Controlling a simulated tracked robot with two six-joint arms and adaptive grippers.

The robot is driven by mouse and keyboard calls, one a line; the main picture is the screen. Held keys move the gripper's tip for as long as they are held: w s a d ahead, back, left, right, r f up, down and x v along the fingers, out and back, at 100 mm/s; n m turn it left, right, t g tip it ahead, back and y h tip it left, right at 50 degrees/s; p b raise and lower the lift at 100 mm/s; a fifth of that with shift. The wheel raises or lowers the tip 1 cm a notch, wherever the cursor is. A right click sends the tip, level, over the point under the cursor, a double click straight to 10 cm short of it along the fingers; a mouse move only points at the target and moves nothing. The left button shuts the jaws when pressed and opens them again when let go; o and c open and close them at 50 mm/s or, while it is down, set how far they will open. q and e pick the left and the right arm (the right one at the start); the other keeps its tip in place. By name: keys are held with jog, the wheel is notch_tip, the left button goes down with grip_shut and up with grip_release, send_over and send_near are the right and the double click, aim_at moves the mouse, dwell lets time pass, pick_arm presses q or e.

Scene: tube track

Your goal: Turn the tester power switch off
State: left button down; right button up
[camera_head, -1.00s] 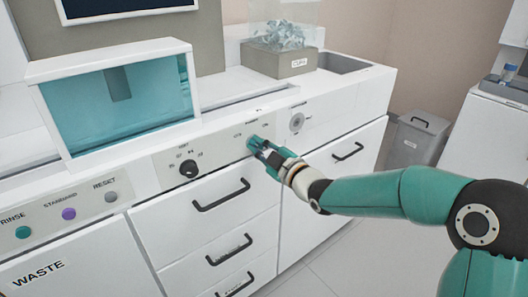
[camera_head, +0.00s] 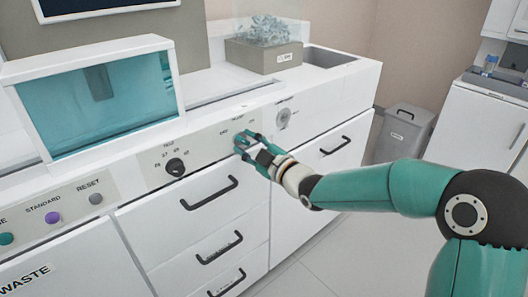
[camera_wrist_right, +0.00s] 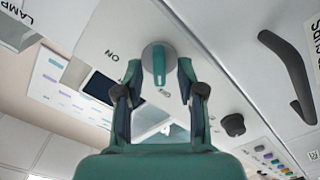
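The power switch (camera_wrist_right: 158,64) is a round grey knob with a teal bar across it, on the white front panel. In the right wrist view it sits between the fingertips of my right gripper (camera_wrist_right: 160,72), with a finger on each side and visible space beside the bar. The bar runs roughly up and down in that view. An ON label (camera_wrist_right: 112,55) lies left of the knob. In the head view my right gripper (camera_head: 245,144) is at the panel and hides the switch. My left gripper is not in view.
A black dial (camera_head: 175,167) sits left of the gripper on the panel. A round grey fitting (camera_head: 283,118) is to its right. Drawers with black handles (camera_head: 210,193) are below. A teal-windowed box (camera_head: 97,95) stands on the counter. A grey bin (camera_head: 405,130) is at right.

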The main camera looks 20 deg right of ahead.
jog(key=v, duration=1.1)
jog(key=shift+s, duration=0.2)
jog(key=shift+d, duration=0.1)
jog(key=s+a+f+m+g, duration=0.2)
jog(key=f+g, duration=0.1)
jog(key=f, duration=0.7)
jog(key=s+a+f+m+g, duration=0.1)
jog(key=a+f+g, duration=0.15)
jog(key=f, duration=0.75)
jog(key=s+a+f+m+g, duration=0.2)
jog(key=a+f, duration=0.1)
jog(key=f, duration=0.7)
jog(key=s+a+f+m+g+h, duration=0.1)
jog(key=s+f+m+g, duration=0.35)
jog(key=s+f, duration=0.4)
jog(key=s+a+f+m+g+h, duration=0.1)
jog(key=s+f+m+g, duration=0.4)
jog(key=s, duration=0.6)
notch_tip(320, 180, up, 25)
jog(key=p, duration=2.6)
jog(key=shift+m+t, duration=0.3)
jog(key=shift+m, duration=0.05)
